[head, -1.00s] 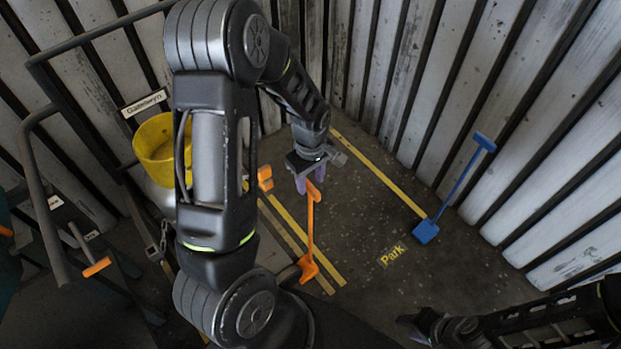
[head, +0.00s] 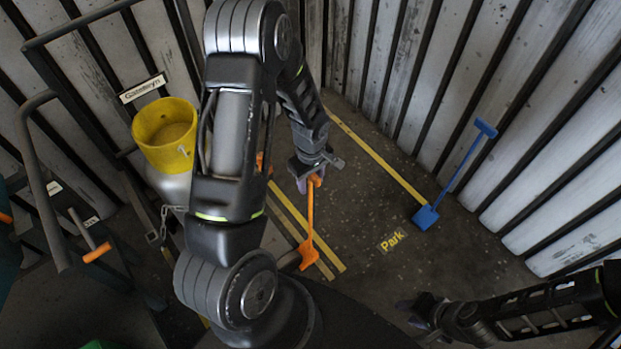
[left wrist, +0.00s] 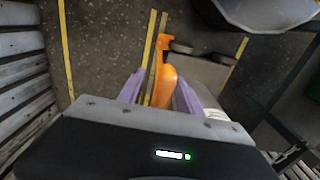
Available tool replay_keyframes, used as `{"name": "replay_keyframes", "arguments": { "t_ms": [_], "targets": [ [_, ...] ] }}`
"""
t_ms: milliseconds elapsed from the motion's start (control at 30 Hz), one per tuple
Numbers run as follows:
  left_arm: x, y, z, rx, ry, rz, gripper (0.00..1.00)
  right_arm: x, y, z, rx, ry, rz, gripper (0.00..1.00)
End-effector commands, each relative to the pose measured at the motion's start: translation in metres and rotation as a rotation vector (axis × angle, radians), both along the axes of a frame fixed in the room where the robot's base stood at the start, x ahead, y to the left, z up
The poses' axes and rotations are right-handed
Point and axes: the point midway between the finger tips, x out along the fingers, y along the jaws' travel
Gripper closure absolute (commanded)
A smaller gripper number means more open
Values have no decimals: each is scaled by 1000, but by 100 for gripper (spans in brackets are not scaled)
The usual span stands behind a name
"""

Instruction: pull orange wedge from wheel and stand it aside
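The orange wedge (head: 307,252) is on the floor by the yellow lines, its long thin handle rising to my left gripper (head: 308,182). It also shows in the left wrist view (left wrist: 164,82), with the handle's thick top between the purple fingers. The left gripper (left wrist: 158,85) is open around the handle top, with a narrow gap at least on the left side. A dark wheel (left wrist: 181,46) shows close to the wedge in the wrist view; the exact contact is unclear. My right gripper (head: 412,310) is dark and low at the right, away from the wedge; its fingers are unclear.
A blue long-handled wedge (head: 427,216) stands near the right wall beyond the "Park" marking (head: 391,241). A yellow bucket (head: 166,138) and a dark railing (head: 42,190) are at the left. Another orange piece is mostly hidden behind my left arm.

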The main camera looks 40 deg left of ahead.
Motion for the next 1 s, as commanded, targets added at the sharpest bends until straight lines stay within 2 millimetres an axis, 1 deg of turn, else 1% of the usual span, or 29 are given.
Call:
{"name": "replay_keyframes", "arguments": {
  "t_ms": [33, 67, 400, 500, 1000],
  "targets": [
    [0, 0, 0, 0, 0, 0, 63, 0, 0, 0, 0, 0, 0, 64],
    [0, 0, 0, 0, 0, 0, 66, 0, 0, 0, 0, 0, 0, 64],
    [0, 0, 0, 0, 0, 0, 93, 0, 0, 0, 0, 0, 0, 64],
    [0, 0, 0, 0, 0, 0, 100, 0, 0, 0, 0, 0, 0, 64],
    [0, 0, 0, 0, 0, 0, 100, 0, 0, 0, 0, 0, 0, 64]
  ]
}}
